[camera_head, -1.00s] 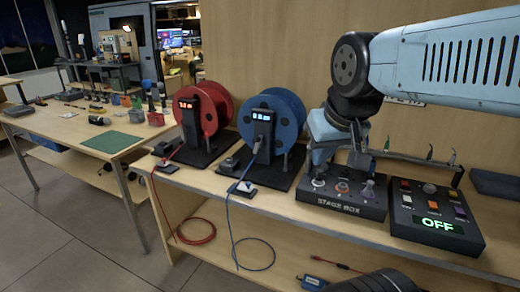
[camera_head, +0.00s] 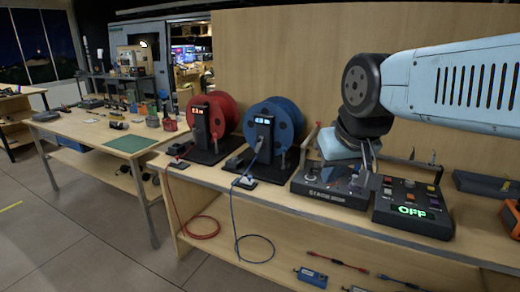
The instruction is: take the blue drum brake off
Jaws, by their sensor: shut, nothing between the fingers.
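The blue drum (camera_head: 287,112) stands on a black base on the bench, with a dark upright and lit display (camera_head: 264,122) in front of it. A blue cable runs from the upright down over the bench edge. A small black box (camera_head: 234,164) sits at the base's front left. A thin upright piece (camera_head: 310,137) shows at the drum's right. I cannot tell which part is the brake or how it is set. My gripper (camera_head: 367,170) hangs above the stage box, right of the drum and apart from it. It is shut and empty, its tips partly unclear.
The red drum (camera_head: 217,115) stands left of the blue one. The stage box (camera_head: 330,190) and a control box reading OFF (camera_head: 412,210) stand to the right. Cables hang in front of the bench. A table with a green mat (camera_head: 126,143) is at left; the floor before it is clear.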

